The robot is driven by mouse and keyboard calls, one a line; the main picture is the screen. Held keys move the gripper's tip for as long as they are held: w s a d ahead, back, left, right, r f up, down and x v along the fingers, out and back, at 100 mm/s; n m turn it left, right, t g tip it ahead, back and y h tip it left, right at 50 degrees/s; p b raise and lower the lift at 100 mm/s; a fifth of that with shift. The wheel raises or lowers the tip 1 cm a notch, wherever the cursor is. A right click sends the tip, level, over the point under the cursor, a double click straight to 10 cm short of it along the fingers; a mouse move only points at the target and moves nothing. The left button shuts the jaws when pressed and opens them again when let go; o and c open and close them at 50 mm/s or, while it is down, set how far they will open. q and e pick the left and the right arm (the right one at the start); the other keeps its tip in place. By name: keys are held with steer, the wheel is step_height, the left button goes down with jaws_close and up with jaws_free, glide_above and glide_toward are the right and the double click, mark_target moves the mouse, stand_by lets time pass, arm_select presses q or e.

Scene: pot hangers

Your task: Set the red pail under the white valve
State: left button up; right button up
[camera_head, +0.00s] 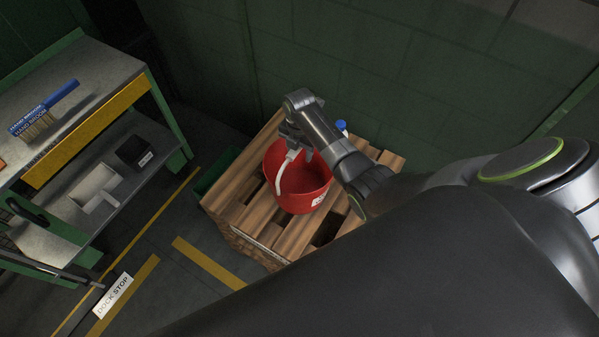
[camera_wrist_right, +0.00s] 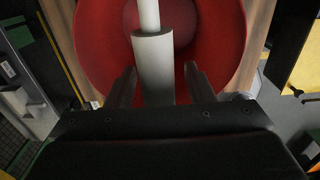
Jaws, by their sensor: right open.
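The red pail (camera_head: 312,190) stands upright on a wooden pallet (camera_head: 232,198) by the green wall. Its bail is raised and has a white grip (camera_head: 284,170). My right gripper (camera_head: 297,150) is open over the pail's mouth, at the upper part of the grip. In the right wrist view the white grip (camera_wrist_right: 153,68) shows between the two open fingers (camera_wrist_right: 160,85), with the red pail (camera_wrist_right: 95,50) below. No white valve can be made out clearly. My left gripper is out of view.
A small blue-topped thing (camera_head: 341,125) shows behind my right wrist, partly hidden. A workbench (camera_head: 85,75) at left carries a hand broom (camera_head: 42,110), with a black box (camera_head: 136,151) on its lower shelf. A dock-stop sign (camera_head: 113,296) lies lower left. Floor between bench and pallet is clear.

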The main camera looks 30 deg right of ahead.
steer(key=shift+f, duration=0.25)
stand_by(0.3)
jaws_close()
